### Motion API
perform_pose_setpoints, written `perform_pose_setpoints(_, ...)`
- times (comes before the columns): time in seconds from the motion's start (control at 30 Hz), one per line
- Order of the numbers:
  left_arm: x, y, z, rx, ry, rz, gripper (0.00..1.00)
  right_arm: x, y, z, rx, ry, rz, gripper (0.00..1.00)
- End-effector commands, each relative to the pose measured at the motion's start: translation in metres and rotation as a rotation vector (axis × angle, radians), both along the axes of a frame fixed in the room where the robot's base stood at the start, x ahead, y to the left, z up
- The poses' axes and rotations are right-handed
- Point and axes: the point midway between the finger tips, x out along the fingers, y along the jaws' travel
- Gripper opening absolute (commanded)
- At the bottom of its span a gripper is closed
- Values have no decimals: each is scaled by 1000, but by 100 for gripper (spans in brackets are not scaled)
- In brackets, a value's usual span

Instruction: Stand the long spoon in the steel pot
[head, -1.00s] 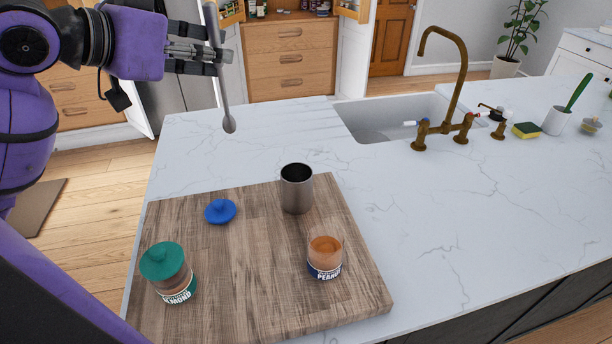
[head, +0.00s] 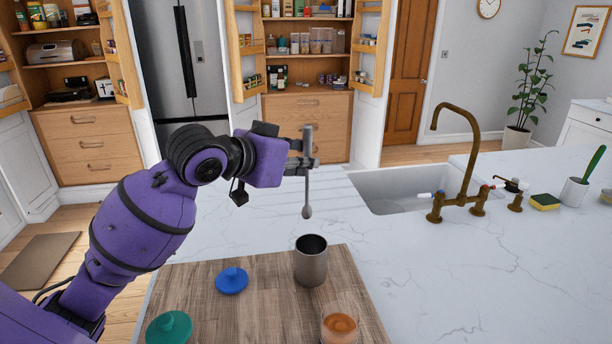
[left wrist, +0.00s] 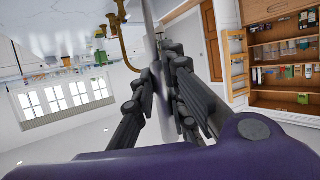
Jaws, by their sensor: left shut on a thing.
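My left gripper (head: 302,162) is shut on the long grey spoon (head: 307,190). The spoon hangs upright, its bowl end down, and its bowl appears above the steel pot (head: 311,262) in the head view. I cannot tell how far behind the pot it is. The pot is an open, empty-looking cylinder standing on the wooden board (head: 265,263). In the left wrist view the spoon's shaft (left wrist: 150,20) runs up between the fingers (left wrist: 165,85). My right gripper is in neither view.
On the board are a blue lid (head: 232,280), a teal-lidded jar (head: 169,327) and an open peanut jar (head: 340,325). A sink (head: 385,188) with a brass tap (head: 460,195) lies behind right. The counter right of the board is clear.

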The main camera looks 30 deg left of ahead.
Motion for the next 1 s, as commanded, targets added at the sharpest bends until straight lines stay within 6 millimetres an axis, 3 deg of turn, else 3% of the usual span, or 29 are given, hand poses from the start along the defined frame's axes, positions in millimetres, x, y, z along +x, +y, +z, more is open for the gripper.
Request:
perform_pose_setpoints(0.23,3,-2,-33,-3,1,0,0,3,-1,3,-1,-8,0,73)
perform_pose_setpoints(0.93,3,-2,-47,-1,0,-1,0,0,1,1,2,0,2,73)
perform_pose_setpoints(0.97,3,-2,-47,0,1,-1,15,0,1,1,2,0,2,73)
perform_pose_setpoints(1.0,3,-2,-47,0,1,-1,20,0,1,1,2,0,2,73)
